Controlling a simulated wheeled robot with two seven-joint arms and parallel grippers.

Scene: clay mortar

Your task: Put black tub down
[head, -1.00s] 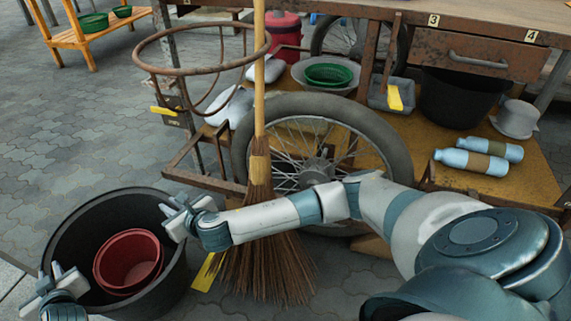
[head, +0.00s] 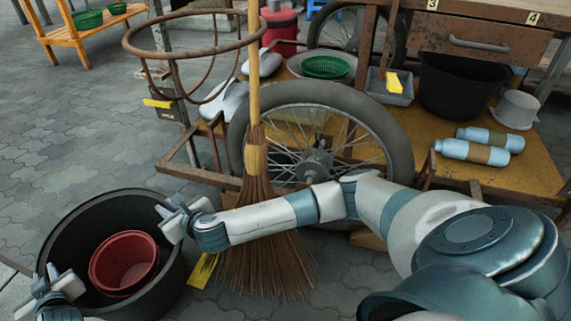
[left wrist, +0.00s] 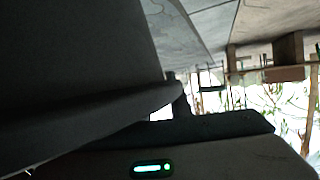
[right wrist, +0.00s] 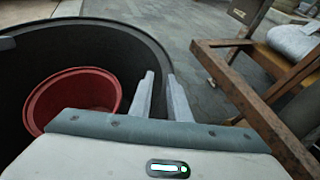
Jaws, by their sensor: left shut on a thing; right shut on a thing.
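The black tub (head: 168,290) is at the lower left of the head view, a wide round tub with a red bucket (head: 124,262) inside it. My right gripper (head: 168,216) is shut on the tub's right rim. The right wrist view shows its two fingers (right wrist: 162,92) at the rim of the black tub (right wrist: 118,38), with the red bucket (right wrist: 75,100) inside. My left gripper (head: 50,275) is shut on the tub's left rim, at the picture's lower left edge. The left wrist view is dark and mostly filled by a dark surface. Whether the tub's base touches the paving is hidden.
A broom (head: 262,230) stands upright right of the tub, before a wheel (head: 390,140). A rusty metal frame (head: 190,170) and hoop (head: 190,55) are behind. Yellow tags lie near the tub (head: 203,271). Grey paving at the left (head: 70,140) is clear.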

